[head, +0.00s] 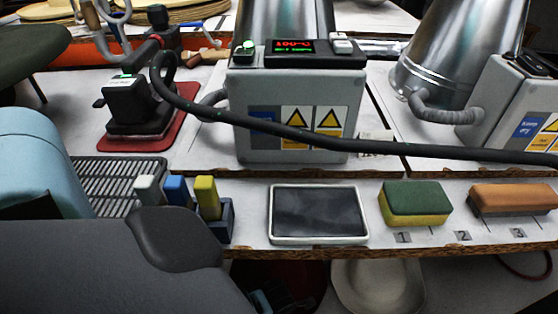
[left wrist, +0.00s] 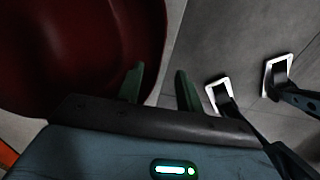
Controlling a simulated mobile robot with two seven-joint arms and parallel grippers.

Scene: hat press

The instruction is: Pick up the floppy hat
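I cannot tell for certain which thing is the floppy hat. A dark red rounded thing (left wrist: 80,45) fills the upper left of the left wrist view. A dark red patch also shows below the bench edge in the head view (head: 290,272). A cream round-cornered thing (head: 378,288) lies low beside it, partly cut off. My left gripper (left wrist: 160,72) is open, its two green fingers apart with nothing between them. Its left finger overlaps the red thing's edge in the picture; contact is unclear. In the head view my left arm mostly hides it. My right gripper is not in view.
The bench's front edge (head: 400,248) crosses the head view, with a black-topped pad (head: 320,213), a green-yellow sponge (head: 415,203) and a brown block (head: 515,199). A grey machine box (head: 290,125) stands behind. Two pedals (left wrist: 222,95) are on the floor, right of my gripper.

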